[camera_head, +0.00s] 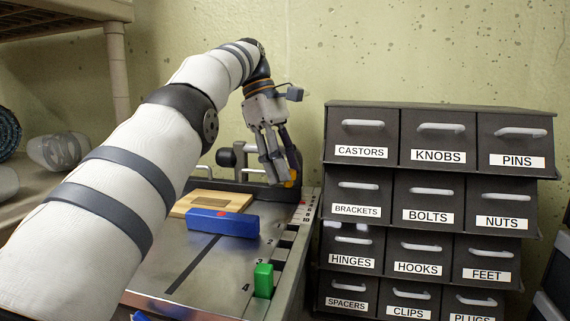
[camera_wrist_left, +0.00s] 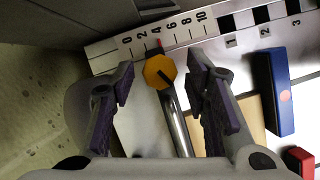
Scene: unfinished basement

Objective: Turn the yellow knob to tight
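The yellow knob (camera_wrist_left: 160,72) is a faceted disc with a dark line on its face, at the end of a shiny metal bar in the left wrist view. It also shows partly hidden at the fingertips in the head view (camera_head: 291,183). A white scale (camera_wrist_left: 165,38) numbered 0 to 10 runs behind it, with a small red mark near 4 to 6. My left gripper (camera_wrist_left: 162,80) is open, one finger on each side of the knob, with visible gaps. In the head view, the left gripper (camera_head: 281,172) points down at the bench's back right corner. My right gripper is not in view.
A blue block (camera_head: 222,222) with a red spot lies near a wooden board (camera_head: 205,200) on the metal bench top. A green block (camera_head: 263,281) stands at the right edge. A labelled drawer cabinet (camera_head: 431,205) stands close to the right; a wall is behind.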

